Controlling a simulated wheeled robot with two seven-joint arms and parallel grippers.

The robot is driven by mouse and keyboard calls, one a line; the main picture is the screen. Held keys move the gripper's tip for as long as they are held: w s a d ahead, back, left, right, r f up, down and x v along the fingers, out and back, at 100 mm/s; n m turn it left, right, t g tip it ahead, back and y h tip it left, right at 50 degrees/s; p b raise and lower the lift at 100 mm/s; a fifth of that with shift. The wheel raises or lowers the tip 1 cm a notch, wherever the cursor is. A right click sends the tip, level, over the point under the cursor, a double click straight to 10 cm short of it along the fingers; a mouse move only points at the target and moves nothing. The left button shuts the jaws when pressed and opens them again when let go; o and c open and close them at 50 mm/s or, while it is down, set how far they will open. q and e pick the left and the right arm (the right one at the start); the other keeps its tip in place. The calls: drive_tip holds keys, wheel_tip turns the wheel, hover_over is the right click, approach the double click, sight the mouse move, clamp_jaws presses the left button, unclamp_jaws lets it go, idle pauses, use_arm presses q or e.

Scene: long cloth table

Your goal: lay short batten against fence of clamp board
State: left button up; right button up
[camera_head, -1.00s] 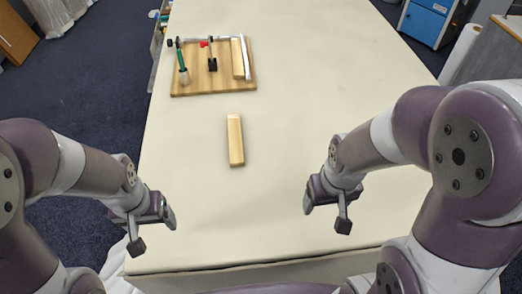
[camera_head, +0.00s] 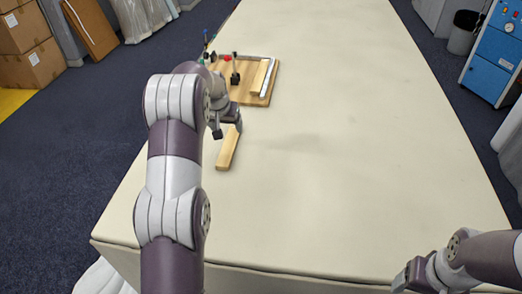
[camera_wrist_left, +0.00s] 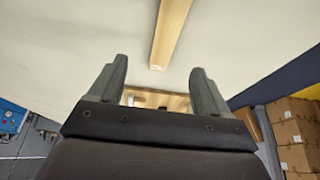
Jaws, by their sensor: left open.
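The short batten (camera_head: 228,150), a pale wooden bar, lies flat on the cloth table in front of the clamp board. The wooden clamp board (camera_head: 256,98) carries a light metal strip (camera_head: 269,75) along its right and far edges, with a wooden bar (camera_head: 260,74) beside it. My left gripper (camera_head: 228,127) is over the batten's far end, its arm hiding the board's left part. In the left wrist view the gripper (camera_wrist_left: 157,85) is open and empty, with the batten (camera_wrist_left: 170,32) beyond its fingertips. My right gripper (camera_head: 406,279) is low at the right; its jaws are unclear.
A toggle clamp with a red part (camera_head: 228,59) stands on the board. The table (camera_head: 350,150) is clear to the right of the batten. Cardboard boxes (camera_head: 30,50) and a blue cabinet (camera_head: 495,55) stand on the floor away from the table.

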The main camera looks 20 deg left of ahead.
use_arm(q)
drive_tip(key=p, duration=0.1)
approach(230, 143)
drive_tip(key=shift+a+f, duration=0.35)
drive_tip(key=shift+f, duration=0.2)
drive_tip(key=shift+a+f, duration=0.3)
drive_tip(key=shift+f, duration=0.2)
drive_tip(key=shift+w+d+f+p, duration=0.25)
drive_tip(key=shift+w+f+p, duration=0.15)
drive_tip(key=shift+f, duration=0.2)
drive_tip(key=shift+w+d+f+p, duration=0.3)
drive_tip(key=shift+w+f+p, duration=0.1)
drive_tip(key=shift+f, duration=0.15)
drive_tip(key=x, duration=0.4)
drive_tip(key=shift+a+p, duration=0.3)
drive_tip(key=shift+d+r, duration=0.1)
use_arm(e)
drive_tip(key=r, duration=0.1)
drive_tip(key=a+r, duration=0.1)
drive_tip(key=r, duration=0.1)
drive_tip(key=shift+a+r, duration=0.3)
drive_tip(key=shift+a, duration=0.05)
use_arm(q)
drive_tip(key=shift+s+d, duration=0.1)
drive_tip(key=c, duration=1.3)
